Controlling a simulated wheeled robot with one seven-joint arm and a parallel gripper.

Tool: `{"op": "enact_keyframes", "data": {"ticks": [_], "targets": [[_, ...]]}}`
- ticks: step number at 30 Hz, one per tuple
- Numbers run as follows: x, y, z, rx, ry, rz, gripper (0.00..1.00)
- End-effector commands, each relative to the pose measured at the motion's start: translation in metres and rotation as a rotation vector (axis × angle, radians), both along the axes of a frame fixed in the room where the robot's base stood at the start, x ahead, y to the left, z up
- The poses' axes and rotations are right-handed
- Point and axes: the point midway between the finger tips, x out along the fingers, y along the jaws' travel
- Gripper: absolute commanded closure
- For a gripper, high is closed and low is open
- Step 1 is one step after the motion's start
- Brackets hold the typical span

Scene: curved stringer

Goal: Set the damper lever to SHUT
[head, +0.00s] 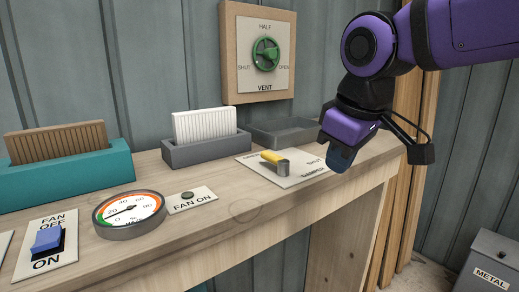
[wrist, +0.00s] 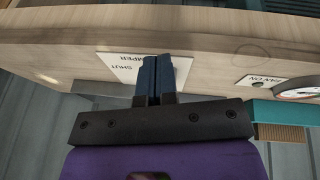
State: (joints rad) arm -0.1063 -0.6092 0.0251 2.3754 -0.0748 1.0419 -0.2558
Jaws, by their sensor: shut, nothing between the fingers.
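The damper plate (head: 294,179) is a white panel lying on the wooden bench top. The damper lever (head: 271,157) has a yellow bar joined to a grey round part at its right end. The yellow part lies on the left of the plate, away from the word SHUT at its right. My gripper (head: 340,157) is shut and empty, fingers pointing down, right of the lever and apart from it. In the wrist view the shut fingers (wrist: 158,72) cover part of the plate (wrist: 118,67), and the lever does not show there.
An empty grey tray (head: 283,133) and a grey holder with white filter (head: 204,140) stand behind the plate. A green vent knob (head: 265,54) is on the wall. A gauge (head: 130,215), FAN ON light (head: 187,196) and blue fan switch (head: 47,241) are left.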

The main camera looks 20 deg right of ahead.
Motion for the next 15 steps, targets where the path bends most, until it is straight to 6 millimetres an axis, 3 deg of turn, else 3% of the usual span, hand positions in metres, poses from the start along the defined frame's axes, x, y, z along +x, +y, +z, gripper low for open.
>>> {"op": "enact_keyframes", "data": {"ticks": [15], "targets": [[0.094,0.086,0.053,-0.390,0.295,0.845,1.00]]}}
